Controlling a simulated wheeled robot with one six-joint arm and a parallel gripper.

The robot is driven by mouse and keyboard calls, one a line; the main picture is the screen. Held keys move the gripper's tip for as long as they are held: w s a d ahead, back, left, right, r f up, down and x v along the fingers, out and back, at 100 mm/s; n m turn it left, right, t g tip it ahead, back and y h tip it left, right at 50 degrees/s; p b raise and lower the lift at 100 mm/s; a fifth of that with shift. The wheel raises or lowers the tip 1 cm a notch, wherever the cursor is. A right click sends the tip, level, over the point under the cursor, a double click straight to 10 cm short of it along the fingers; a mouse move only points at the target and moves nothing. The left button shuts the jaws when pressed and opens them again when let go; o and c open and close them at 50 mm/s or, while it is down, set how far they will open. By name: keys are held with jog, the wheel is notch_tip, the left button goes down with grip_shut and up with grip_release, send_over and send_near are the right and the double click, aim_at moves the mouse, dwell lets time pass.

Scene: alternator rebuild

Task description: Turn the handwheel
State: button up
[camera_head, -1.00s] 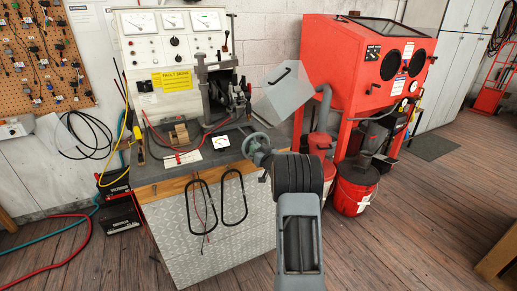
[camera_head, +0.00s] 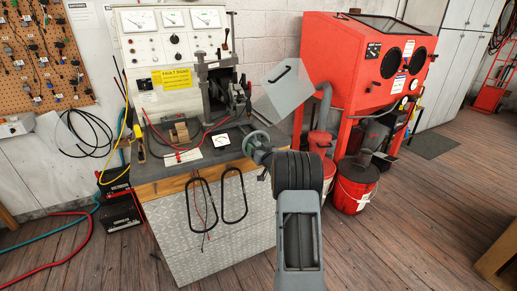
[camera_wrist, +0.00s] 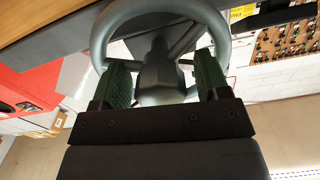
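The grey-green handwheel (camera_head: 256,144) is at the right front corner of the test bench. In the wrist view, the handwheel's rim (camera_wrist: 160,8) arches across the top, with spokes running to a thick central hub (camera_wrist: 160,78). My gripper (camera_wrist: 162,75) has its two green-padded fingers on either side of the hub, inside the span of the rim. The fingers are spread apart, with narrow gaps beside the hub; contact with the spokes cannot be told. In the head view my arm hides most of the gripper.
The bench (camera_head: 165,187) carries a small meter (camera_head: 221,140), leads and a wooden block (camera_head: 181,131). A tilted grey panel (camera_head: 284,90) stands behind the handwheel. The red blast cabinet (camera_head: 345,55) and red buckets (camera_head: 355,188) are to the right.

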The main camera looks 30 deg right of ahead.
jog(key=s+a, duration=0.2)
jog(key=s, duration=1.1)
jog(key=shift+s, duration=0.35)
jog(key=s+d+f+m+g+h, duration=0.2)
jog(key=s+d+f+g+h, duration=0.1)
jog(key=f+g, duration=0.35)
jog(key=s+a+g+p, duration=0.2)
jog(key=s+a+g, duration=0.1)
jog(key=s+g, duration=0.15)
jog(key=s+a+r+n+g+y+p, duration=0.1)
jog(key=s+a+r+y+p, duration=0.1)
jog(key=a+r, duration=0.5)
jog(key=s+a+r+n+g+y+p, duration=0.1)
jog(key=s+a+r+p, duration=0.4)
jog(key=a, duration=0.7)
jog(key=s+a+r+n+g+y+p, duration=0.1)
jog(key=s+a+r+n+y+p, duration=0.1)
jog(key=s+a+r, duration=0.4)
jog(key=a+r+n+p, duration=0.1)
jog(key=a+r+p, duration=0.1)
jog(key=a+r, duration=0.1)
jog(key=shift+s+a+r+y, duration=0.2)
jog(key=shift+a+y, duration=0.2)
jog(key=shift+a, duration=0.3)
